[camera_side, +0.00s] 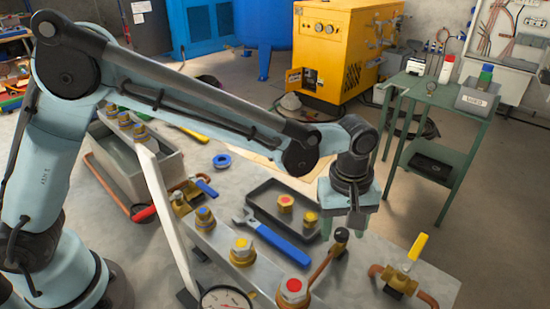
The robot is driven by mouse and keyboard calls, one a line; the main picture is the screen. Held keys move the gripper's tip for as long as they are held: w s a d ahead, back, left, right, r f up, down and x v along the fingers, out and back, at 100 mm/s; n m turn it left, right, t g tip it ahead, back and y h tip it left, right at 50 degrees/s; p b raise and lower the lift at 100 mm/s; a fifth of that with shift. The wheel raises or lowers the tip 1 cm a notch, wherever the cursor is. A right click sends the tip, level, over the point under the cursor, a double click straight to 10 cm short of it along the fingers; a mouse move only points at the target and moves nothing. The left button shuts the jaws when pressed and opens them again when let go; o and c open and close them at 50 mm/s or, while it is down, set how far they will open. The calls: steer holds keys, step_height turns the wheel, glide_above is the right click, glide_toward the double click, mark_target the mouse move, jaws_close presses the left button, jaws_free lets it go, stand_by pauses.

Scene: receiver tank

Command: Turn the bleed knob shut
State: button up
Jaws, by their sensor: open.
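My gripper (343,224) points straight down at the right of the bench, with its two greenish fingers apart and nothing held between them. A small dark round knob (341,234), which looks like the bleed knob, stands on a brass fitting at the end of a copper pipe. In the picture it shows just below and between my fingertips. I cannot tell from this one view whether the fingers are around the knob or behind and above it. How far the knob is turned does not show.
A yellow-handled valve (405,268) stands to the right of the knob. A blue wrench (270,240), a dark tray (265,205) with brass fittings, and a metal block (220,245) with several capped fittings lie to the left. A pressure gauge (227,301) is at the front edge.

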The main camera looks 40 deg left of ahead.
jaws_close()
